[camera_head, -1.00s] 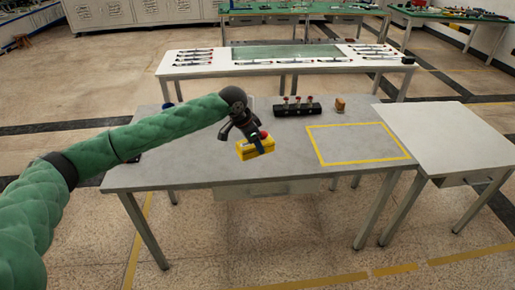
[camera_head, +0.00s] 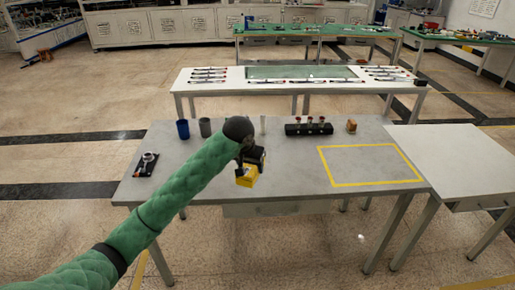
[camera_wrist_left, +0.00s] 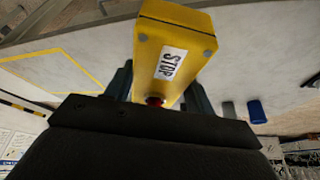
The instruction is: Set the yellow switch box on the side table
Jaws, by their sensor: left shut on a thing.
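The yellow switch box (camera_head: 247,180) is in my left gripper (camera_head: 246,170), above the front part of the grey table (camera_head: 290,170). In the left wrist view the box (camera_wrist_left: 200,40) shows a white STOP label and part of a red button, and the gripper's fingers stand on both sides of it. My left gripper is shut on the box. The white side table (camera_head: 450,160) stands at the right of the grey table, and its top is bare. My right gripper is not in view.
A yellow taped rectangle (camera_head: 370,165) marks the right of the grey table. A black block with red-topped pieces (camera_head: 309,129) and a small brown object (camera_head: 351,126) stand behind it. A blue cup (camera_head: 183,130) and a grey cup (camera_head: 205,128) stand at the back left.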

